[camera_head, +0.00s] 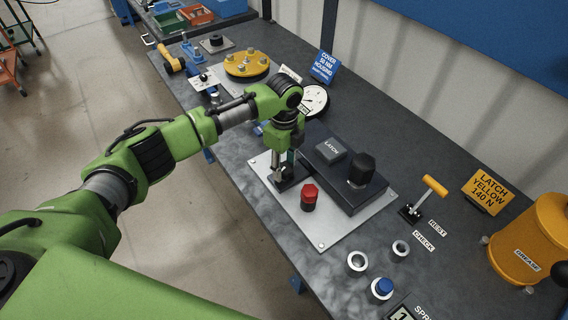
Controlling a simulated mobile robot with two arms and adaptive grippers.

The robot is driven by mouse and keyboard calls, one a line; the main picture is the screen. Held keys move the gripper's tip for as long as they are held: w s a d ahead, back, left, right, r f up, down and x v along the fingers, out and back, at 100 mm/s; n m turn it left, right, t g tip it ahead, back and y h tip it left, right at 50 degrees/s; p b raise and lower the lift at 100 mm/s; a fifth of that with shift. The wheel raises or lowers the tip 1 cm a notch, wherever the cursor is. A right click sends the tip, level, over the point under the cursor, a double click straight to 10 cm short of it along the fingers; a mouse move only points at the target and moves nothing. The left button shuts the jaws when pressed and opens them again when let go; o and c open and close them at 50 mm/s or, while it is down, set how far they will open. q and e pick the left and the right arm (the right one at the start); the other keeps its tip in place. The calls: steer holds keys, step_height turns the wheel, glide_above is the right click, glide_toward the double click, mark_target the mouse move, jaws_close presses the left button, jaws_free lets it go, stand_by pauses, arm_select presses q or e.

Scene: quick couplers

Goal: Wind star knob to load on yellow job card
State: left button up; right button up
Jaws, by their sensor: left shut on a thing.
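The yellow job card (488,190) stands at the right and reads "LATCH YELLOW 140 N". A dark block labelled LATCH (331,147) sits on a light metal plate (321,245). A black knob (361,169) stands upright on this block; I cannot tell whether it is the star knob. A red-capped post (309,197) stands on the plate in front. My left gripper (285,172) points down at the plate's left part, left of the LATCH block. It is shut on a dark part at a black base; the part is mostly hidden. My right gripper is out of view.
A yellow-handled lever (433,186) stands right of the plate, near REST and CHECK labels. Rings, a blue-capped part (383,287) and a partly cut-off display (404,313) lie in front. A yellow grease tub (532,238) is at right. A yellow flange (246,64) is farther back.

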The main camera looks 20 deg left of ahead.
mark_target(284, 168)
arm_select(q)
steer(key=shift+m, duration=0.3)
steer(key=o, duration=1.1)
steer(key=shift+r, duration=0.1)
step_height(284, 168, up, 12)
steer(key=shift+f, duration=0.1)
